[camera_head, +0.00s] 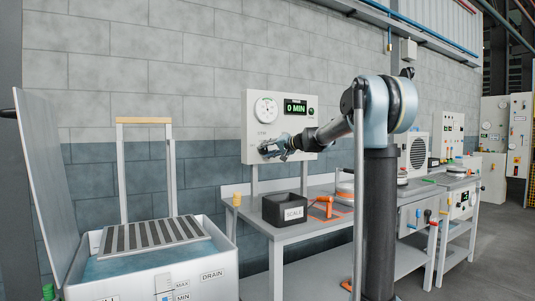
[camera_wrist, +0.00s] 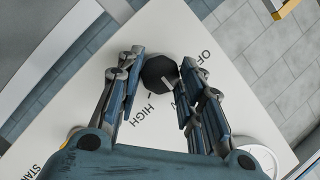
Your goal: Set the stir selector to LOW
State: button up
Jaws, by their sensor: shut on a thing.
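The stir selector is a dark, faceted knob (camera_wrist: 159,73) on a white control panel (camera_head: 256,94). It shows in the wrist view between my fingers, with the printed words OFF and HIGH near it; another label is mostly hidden behind the right finger. The knob's exact setting is hard to tell. My gripper (camera_wrist: 157,82) is shut on the knob, one finger on each side. In the head view my gripper (camera_head: 277,148) is at the lower left of the panel and hides the knob.
The panel carries a round dial (camera_head: 265,108) and a display (camera_head: 296,107) reading 0 MIN. Below is a workbench (camera_head: 290,233) with a black SCALE bin (camera_head: 284,211) and an orange tool (camera_head: 325,207). A water tank (camera_head: 200,268) with an open lid stands at left.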

jog(key=shift+w+d+f, duration=0.1)
jog(key=shift+d+f, duration=0.05)
dwell(0.3)
jog(key=o, duration=1)
jog(key=shift+o, duration=0.2)
jog(key=v, duration=1.2)
jog(key=shift+f, duration=0.15)
